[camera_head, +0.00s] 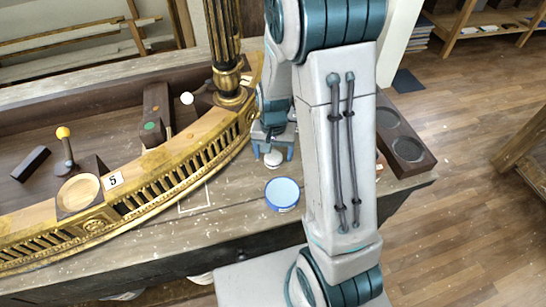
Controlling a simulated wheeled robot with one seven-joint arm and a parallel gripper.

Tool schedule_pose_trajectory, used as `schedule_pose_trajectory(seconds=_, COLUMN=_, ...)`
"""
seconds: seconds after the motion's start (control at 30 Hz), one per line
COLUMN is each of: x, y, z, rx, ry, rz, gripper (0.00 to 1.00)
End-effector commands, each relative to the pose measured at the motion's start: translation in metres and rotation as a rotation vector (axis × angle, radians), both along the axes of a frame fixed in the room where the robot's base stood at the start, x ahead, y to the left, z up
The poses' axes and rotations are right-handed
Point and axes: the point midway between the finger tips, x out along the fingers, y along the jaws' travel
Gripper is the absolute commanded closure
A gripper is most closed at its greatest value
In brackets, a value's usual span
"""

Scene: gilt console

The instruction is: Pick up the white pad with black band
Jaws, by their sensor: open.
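A small round white thing (273,159) sits on the grey wooden worktop in front of the gilt console, and may be the white pad. I cannot make out a black band on it. My gripper (273,152) is just above it, pointing down. Its blue fingers are apart, one to each side of the white thing. I cannot tell whether they touch it. My own arm crosses the middle of the view and hides the worktop to the right.
A round blue-topped tin (282,194) stands close by, nearer the front edge. The gilt curved rail (165,160) and fluted column (222,40) rise at left. A dark tray with round recesses (428,160) lies at right.

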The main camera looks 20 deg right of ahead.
Motion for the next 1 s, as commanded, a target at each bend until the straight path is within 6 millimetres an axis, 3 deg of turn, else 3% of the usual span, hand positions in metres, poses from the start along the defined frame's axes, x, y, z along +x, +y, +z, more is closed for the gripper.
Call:
schedule_pose_trajectory(seconds=0.2, x=-0.001, y=0.0, z=-0.019, rx=0.0, ry=0.002, rz=0.001, gripper=0.27)
schedule_pose_trajectory(seconds=0.47, x=0.0, y=0.0, z=-0.021, rx=0.0, ry=0.0, rz=0.001, gripper=0.27)
schedule_pose_trajectory(seconds=0.63, x=0.0, y=0.0, z=-0.021, rx=0.0, ry=0.0, rz=0.001, gripper=0.71)
schedule_pose_trajectory(seconds=1.0, x=0.0, y=0.0, z=-0.018, rx=0.0, ry=-0.001, rz=0.001, gripper=0.74)
